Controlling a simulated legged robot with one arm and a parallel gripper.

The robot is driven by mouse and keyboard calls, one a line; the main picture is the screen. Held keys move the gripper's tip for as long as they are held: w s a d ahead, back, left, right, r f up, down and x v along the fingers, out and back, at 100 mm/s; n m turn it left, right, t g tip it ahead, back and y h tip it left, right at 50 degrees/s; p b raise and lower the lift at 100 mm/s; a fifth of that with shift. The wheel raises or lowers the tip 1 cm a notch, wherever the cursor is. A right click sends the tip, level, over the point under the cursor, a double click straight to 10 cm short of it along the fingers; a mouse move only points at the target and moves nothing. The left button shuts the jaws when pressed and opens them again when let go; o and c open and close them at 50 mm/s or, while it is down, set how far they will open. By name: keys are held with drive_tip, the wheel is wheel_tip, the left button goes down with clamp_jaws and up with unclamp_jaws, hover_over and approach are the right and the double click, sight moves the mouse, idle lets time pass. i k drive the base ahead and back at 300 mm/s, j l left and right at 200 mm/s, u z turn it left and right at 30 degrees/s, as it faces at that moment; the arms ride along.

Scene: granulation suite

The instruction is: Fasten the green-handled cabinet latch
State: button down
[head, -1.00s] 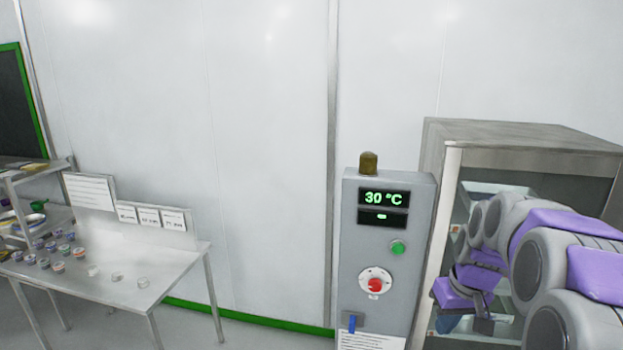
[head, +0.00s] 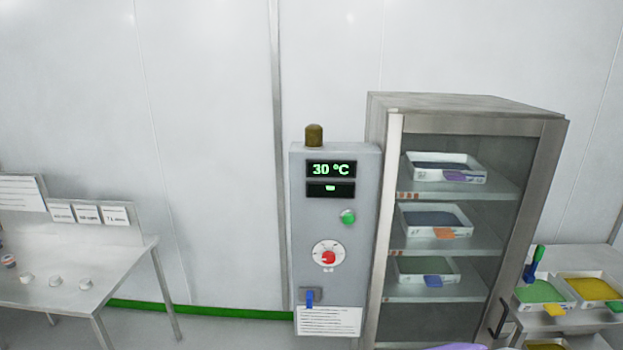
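A steel cabinet (head: 540,170) with a dark-tinted front stands right of centre. A dark handle (head: 497,318) shows near its lower right edge. I cannot make out a green-handled latch on the cabinet with certainty. An upright green and blue piece (head: 534,262) shows just right of the cabinet, and I cannot tell whether it is attached to it. My gripper is out of view. Only a sliver of purple from my arm shows at the bottom edge.
Shelves inside hold white trays (head: 445,177). A grey control box (head: 365,240) reading 30 °C stands left of the cabinet. A steel table (head: 120,262) is at the left. A trolley with green and yellow trays (head: 592,289) stands at the right.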

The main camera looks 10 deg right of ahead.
sight(528, 278)
drive_tip(key=z, duration=1.65)
